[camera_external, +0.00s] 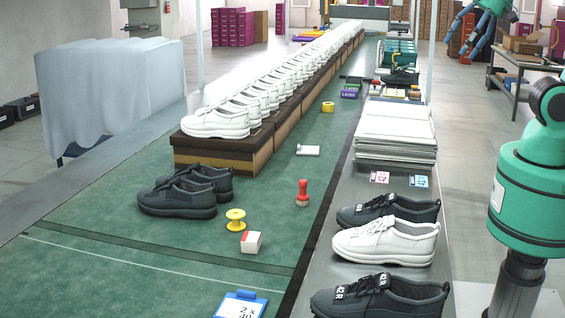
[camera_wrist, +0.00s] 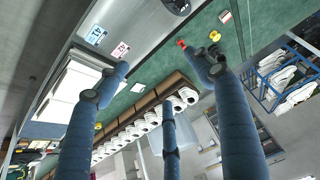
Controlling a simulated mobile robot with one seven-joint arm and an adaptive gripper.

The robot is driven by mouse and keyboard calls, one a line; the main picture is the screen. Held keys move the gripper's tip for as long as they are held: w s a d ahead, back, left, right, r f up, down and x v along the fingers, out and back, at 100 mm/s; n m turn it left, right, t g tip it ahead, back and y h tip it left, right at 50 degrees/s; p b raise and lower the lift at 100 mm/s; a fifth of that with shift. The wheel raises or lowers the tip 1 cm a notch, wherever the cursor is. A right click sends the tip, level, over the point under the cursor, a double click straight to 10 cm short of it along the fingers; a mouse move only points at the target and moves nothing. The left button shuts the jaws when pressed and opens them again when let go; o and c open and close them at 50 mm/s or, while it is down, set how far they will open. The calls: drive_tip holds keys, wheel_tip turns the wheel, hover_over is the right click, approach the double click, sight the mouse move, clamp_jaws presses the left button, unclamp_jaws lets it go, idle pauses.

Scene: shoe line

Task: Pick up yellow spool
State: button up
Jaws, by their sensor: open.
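The yellow spool (camera_external: 236,219) stands upright on the green belt in the external view, between the dark shoes and a small red-and-white box. It also shows small in the wrist view (camera_wrist: 215,36), near the tip of the right-hand finger. My gripper (camera_external: 467,35) is at the top right of the external view, high up and far from the spool. Its blue fingers also fill much of the wrist view (camera_wrist: 165,82), spread wide and empty.
A red stamp (camera_external: 303,194), red-and-white box (camera_external: 251,242) and dark shoes (camera_external: 184,192) surround the spool. A yellow tape roll (camera_external: 328,106) lies farther back. Shoe boxes (camera_external: 223,155) carry white shoes.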

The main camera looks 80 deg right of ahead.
drive_tip(key=w+a+r+g+p, duration=0.1)
drive_tip(key=w+r, duration=0.1)
drive_tip(key=w, duration=0.6)
drive_tip(key=w+a+r, duration=0.2)
drive_tip(key=w, duration=0.7)
drive_tip(key=w+a+f+n+g+p, duration=0.1)
drive_tip(key=w+a+f, duration=0.2)
drive_tip(key=w, duration=0.7)
drive_tip(key=w+a+f, duration=0.2)
drive_tip(key=w+f, duration=0.1)
drive_tip(key=w, duration=0.7)
drive_tip(key=w+a+f+g+p, duration=0.1)
drive_tip(key=w+a+f, duration=0.3)
drive_tip(key=w+f, duration=0.3)
drive_tip(key=w+a+f, duration=0.3)
drive_tip(key=w+f, duration=0.3)
drive_tip(key=w, duration=0.2)
drive_tip(key=w+a+f, duration=0.2)
drive_tip(key=w+f, duration=0.1)
drive_tip(key=f, duration=0.4)
drive_tip(key=w+a+f+p, duration=0.1)
drive_tip(key=w+a+f, duration=0.1)
drive_tip(key=f, duration=0.5)
drive_tip(key=w+a+f+n+g, duration=0.1)
drive_tip(key=w+a+f, duration=0.2)
drive_tip(key=f, duration=0.4)
drive_tip(key=shift+w+a+f, duration=0.3)
drive_tip(key=shift+a+f, duration=0.05)
drive_tip(key=shift+f, duration=0.1)
